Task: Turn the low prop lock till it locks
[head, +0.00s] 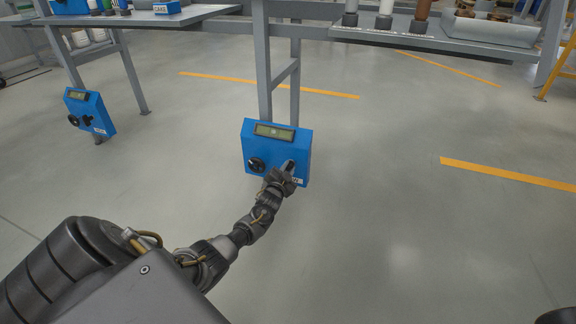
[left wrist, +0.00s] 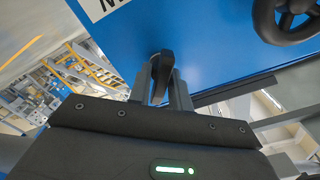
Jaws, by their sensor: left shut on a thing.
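A blue box (head: 250,140) with a small display (head: 275,131) is fixed low on a grey post. It carries a round black handwheel (head: 257,164) at its left and a dark lever at its lower right. My left gripper (head: 289,169) reaches the lower right of the box and covers most of the lever. In the left wrist view the dark lever (left wrist: 163,66) stands between the two grey fingers, which are shut on it. The handwheel (left wrist: 285,22) also shows there, apart from the fingers. The lettering on the white label is partly cut off. My right gripper is not in view.
Another blue box (head: 90,112) with a display and knobs hangs at the left by a table leg. A grey table (head: 160,18) and a shelf (head: 440,40) with bottles stand at the back. The floor around the post is clear, with yellow lines (head: 510,174).

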